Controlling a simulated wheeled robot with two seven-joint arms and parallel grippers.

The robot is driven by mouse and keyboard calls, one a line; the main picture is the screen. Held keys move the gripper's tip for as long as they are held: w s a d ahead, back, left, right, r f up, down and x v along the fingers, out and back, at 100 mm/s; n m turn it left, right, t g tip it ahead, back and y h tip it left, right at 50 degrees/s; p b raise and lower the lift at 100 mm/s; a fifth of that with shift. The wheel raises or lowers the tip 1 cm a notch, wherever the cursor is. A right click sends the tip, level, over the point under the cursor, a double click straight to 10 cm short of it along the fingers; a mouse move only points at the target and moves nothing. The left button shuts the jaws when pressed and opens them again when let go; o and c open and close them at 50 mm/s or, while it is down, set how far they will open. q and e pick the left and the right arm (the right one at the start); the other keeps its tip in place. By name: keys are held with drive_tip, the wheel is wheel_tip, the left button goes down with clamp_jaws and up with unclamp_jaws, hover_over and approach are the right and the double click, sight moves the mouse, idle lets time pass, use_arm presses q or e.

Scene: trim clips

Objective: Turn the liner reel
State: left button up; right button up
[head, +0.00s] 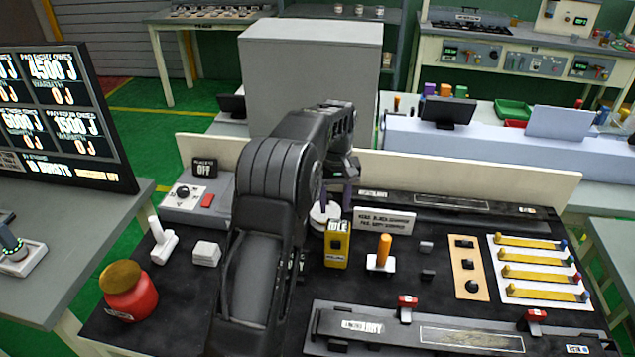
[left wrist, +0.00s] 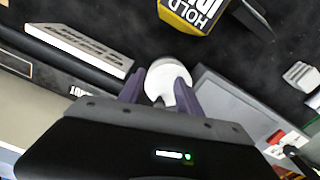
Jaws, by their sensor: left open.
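The white round piece that looks like the liner reel (head: 322,214) stands on the black bench mat behind the yellow box. In the left wrist view the white reel (left wrist: 168,78) shows a round top and a narrower part nearer the gripper. My left gripper (head: 336,200) reaches down over it with its purple fingers. In the left wrist view the open left gripper (left wrist: 158,88) has one finger on each side of the reel. I cannot tell whether either finger touches it. My arm hides part of the bench around it. My right gripper is not in view.
A yellow box (head: 337,245) reading "IDLE" stands just in front of the reel. A white sign (head: 385,221) is close to its right. An orange-handled lever (head: 383,252), a panel of yellow strips (head: 540,270) and a red jar (head: 130,292) stand farther off.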

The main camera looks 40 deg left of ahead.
sight(318, 216)
use_arm(q)
drive_tip(key=m, duration=0.2)
drive_tip(key=s+m+b, duration=0.1)
drive_tip(key=m, duration=0.1)
drive_tip(key=shift+s+a+m, duration=0.1)
drive_tip(key=shift+a+m, duration=0.05)
drive_tip(key=shift+m, duration=0.25)
drive_tip(key=m, duration=0.3)
drive_tip(key=s+m, duration=0.1)
drive_tip(key=shift+a, duration=0.3)
drive_tip(key=m, duration=0.3)
drive_tip(key=a+m+b, duration=0.1)
drive_tip(key=shift+s+m, duration=0.25)
drive_tip(key=shift+m, duration=0.05)
drive_tip(key=m, duration=0.2)
drive_tip(key=a+m, duration=0.1)
drive_tip(key=m, duration=0.2)
drive_tip(key=shift+a+m, duration=0.1)
drive_tip(key=shift+m, duration=0.2)
drive_tip(key=shift+a+r+m+b, duration=0.1)
drive_tip(key=shift+r+m+b, duration=0.2)
drive_tip(key=shift+m, duration=0.2)
wheel_tip(318, 216, up, 7)
drive_tip(key=p, duration=0.1)
drive_tip(key=shift+r, duration=0.15)
